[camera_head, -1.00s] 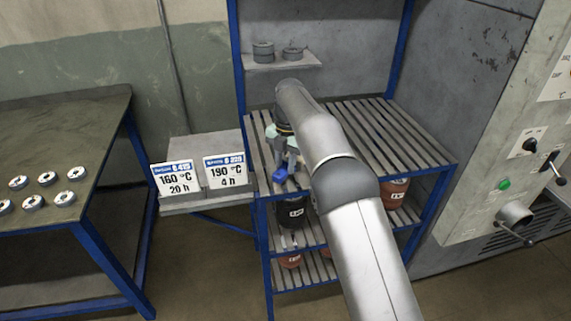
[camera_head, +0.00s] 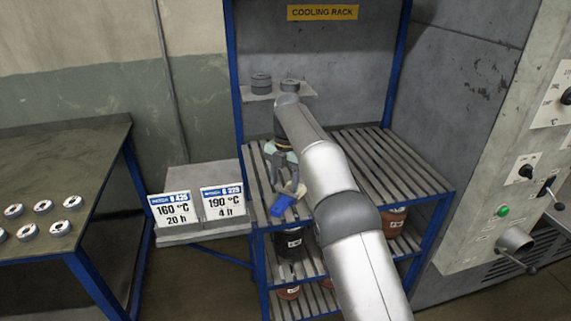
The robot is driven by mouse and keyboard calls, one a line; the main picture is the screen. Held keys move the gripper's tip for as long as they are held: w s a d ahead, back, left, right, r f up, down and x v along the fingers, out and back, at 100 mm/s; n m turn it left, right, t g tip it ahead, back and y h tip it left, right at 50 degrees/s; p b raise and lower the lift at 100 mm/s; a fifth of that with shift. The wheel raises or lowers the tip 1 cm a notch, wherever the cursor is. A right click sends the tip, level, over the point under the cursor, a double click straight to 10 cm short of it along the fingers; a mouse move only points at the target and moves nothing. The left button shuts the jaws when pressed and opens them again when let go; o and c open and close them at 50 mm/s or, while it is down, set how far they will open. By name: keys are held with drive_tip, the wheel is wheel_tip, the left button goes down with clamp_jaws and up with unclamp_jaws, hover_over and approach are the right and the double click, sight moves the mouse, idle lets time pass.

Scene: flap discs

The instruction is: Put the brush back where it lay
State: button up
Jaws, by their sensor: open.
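A small blue piece (camera_head: 283,205), which looks like part of the brush, lies at the front left edge of the rack's slatted top shelf (camera_head: 385,165). The rest of the brush cannot be made out. My gripper (camera_head: 288,188) points down over the shelf's left front, with its fingertips just behind and above the blue piece. It is open. Whether the fingers still touch the brush cannot be told at this size. My arm hides the middle of the shelf.
Two batch cards (camera_head: 197,205) stand on a grey side ledge left of the rack. Grey discs (camera_head: 261,83) sit on a small upper shelf. Dark and reddish containers (camera_head: 289,243) stand below. Several ringed discs (camera_head: 40,220) lie on the left table. The slats right of my arm are clear.

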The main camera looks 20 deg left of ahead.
sight(286, 198)
wheel_tip(286, 198, up, 7)
drive_tip(key=p, duration=0.3)
drive_tip(key=shift+w+f+p, duration=0.15)
drive_tip(key=shift+w+p, duration=0.2)
drive_tip(key=shift+d, duration=0.15)
drive_tip(key=d+r+m, duration=0.6)
drive_tip(key=d+m, duration=0.1)
drive_tip(key=d, duration=0.4)
drive_tip(key=s+d+r+m+t, duration=0.1)
drive_tip(key=s+d+m, duration=0.2)
drive_tip(key=d+m, duration=0.3)
drive_tip(key=s+d+r+m, duration=0.2)
drive_tip(key=s+d+m, duration=0.15)
drive_tip(key=d, duration=0.35)
drive_tip(key=s+d+f+m, duration=0.4)
drive_tip(key=s+d+m, duration=0.1)
drive_tip(key=s, duration=0.4)
drive_tip(key=s+d+f+m, duration=0.3)
drive_tip(key=s+d+m, duration=0.2)
drive_tip(key=s, duration=0.4)
drive_tip(key=s+d+f+m+t, duration=0.1)
drive_tip(key=s+d+f+m, duration=0.3)
drive_tip(key=s, duration=0.6)
drive_tip(key=d+m, duration=0.2)
drive_tip(key=m, duration=0.1)
drive_tip(key=shift+f, duration=0.35)
drive_tip(key=shift+m, duration=0.25)
